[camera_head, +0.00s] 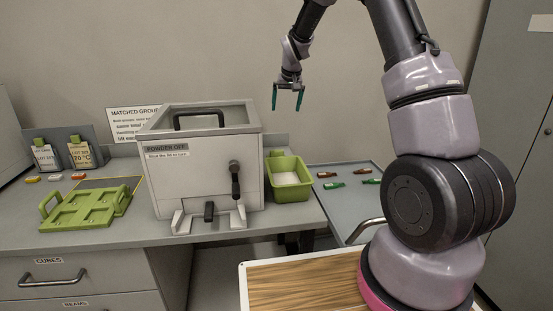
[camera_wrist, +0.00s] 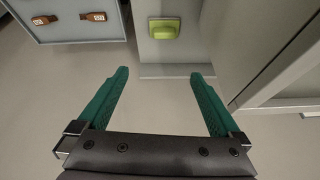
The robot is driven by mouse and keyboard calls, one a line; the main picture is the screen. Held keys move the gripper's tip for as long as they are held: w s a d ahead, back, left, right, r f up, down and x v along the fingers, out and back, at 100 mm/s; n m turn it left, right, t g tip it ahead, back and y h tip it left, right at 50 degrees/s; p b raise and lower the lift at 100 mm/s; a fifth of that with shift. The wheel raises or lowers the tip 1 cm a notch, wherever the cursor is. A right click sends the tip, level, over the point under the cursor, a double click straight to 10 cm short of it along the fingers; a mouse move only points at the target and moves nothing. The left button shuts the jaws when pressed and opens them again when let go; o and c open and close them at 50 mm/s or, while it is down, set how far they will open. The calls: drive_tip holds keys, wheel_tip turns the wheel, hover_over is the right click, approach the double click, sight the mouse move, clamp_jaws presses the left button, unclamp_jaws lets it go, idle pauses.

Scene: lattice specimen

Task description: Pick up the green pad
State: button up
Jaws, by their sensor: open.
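The green pad (camera_wrist: 164,28) shows in the wrist view as a small yellow-green block on a narrow grey surface, near the top middle. It lies ahead of my gripper (camera_wrist: 158,88) and apart from it. My gripper's two teal fingers are spread wide with nothing between them. In the head view my gripper (camera_head: 288,98) hangs in the air, fingers down, above and right of the grey box. A small green patch (camera_head: 277,153) shows behind the green bin; I cannot tell if it is the same pad.
A grey lidded box (camera_head: 195,178) stands on the bench, with a green bin (camera_head: 291,194) to its right. A grey tray (camera_head: 345,207) holds several small coloured pieces. A green rack (camera_head: 85,213) lies at left. A wooden top (camera_head: 300,285) is in front.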

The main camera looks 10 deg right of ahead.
drive_tip(key=n, duration=0.1)
hover_over(277, 155)
drive_tip(key=shift+g, duration=0.3)
drive_tip(key=f, duration=1.8)
drive_tip(key=shift+s+a, duration=0.15)
drive_tip(key=shift+s, duration=0.2)
drive_tip(key=shift+x, duration=2.8)
drive_tip(key=shift+s, duration=0.15)
drive_tip(key=c, duration=1.2)
